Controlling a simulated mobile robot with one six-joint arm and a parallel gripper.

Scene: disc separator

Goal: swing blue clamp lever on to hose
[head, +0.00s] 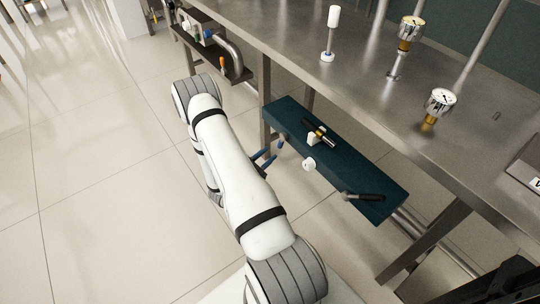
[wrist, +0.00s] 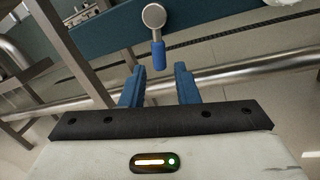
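The blue clamp lever (wrist: 159,55) hangs from a round metal pivot on the face of the dark teal box, its blue grip pointing down. My gripper (wrist: 159,82) is open, with its two blue fingers apart and the lever's grip lined up with the gap between them. The grip's lower end is near the fingertip level; I cannot tell whether it is between them. I see no contact. In the head view my gripper (head: 268,155) is beside the box's left end, and the lever cannot be made out clearly. No hose can be identified with certainty.
The teal box (head: 345,165) carries a yellow-and-black handle (head: 320,135), a white knob (head: 308,164) and a black lever (head: 362,196). A steel bench (head: 340,80) with gauges stands behind it. A metal pipe (wrist: 225,74) runs below the box. Floor to the left is clear.

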